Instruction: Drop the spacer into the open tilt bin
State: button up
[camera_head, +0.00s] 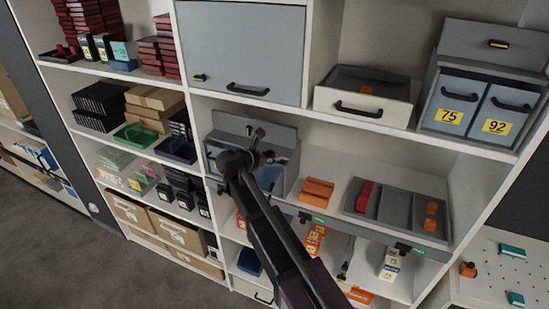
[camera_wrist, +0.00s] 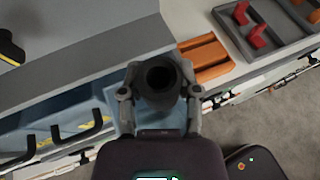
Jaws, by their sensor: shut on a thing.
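My gripper (camera_wrist: 160,92) is shut on the spacer (camera_wrist: 160,76), a dark round piece with a hollow centre, held between the two fingertips. In the head view my gripper (camera_head: 258,147) is in front of the grey tilt-bin cabinet (camera_head: 240,122) on the middle shelf, hiding part of it. The cabinet's blue bin fronts (camera_head: 270,178) show around my arm. In the wrist view a blue bin (camera_wrist: 70,112) with dark handles lies left of the spacer, below the grey cabinet top (camera_wrist: 90,50). I cannot tell clearly how far the open bin is tilted; my gripper covers part of that area.
An orange tray (camera_head: 316,191) stands right of the cabinet, beside a grey divided tray (camera_head: 397,207) with red and orange pieces. Above are a closed grey flap door (camera_head: 240,50), a drawer (camera_head: 363,98) and another bin cabinet labelled 75 and 92 (camera_head: 473,103).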

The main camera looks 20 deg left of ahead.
jog(key=shift+f+b, duration=0.65)
jog(key=shift+f, duration=0.25)
jog(key=o, duration=0.9)
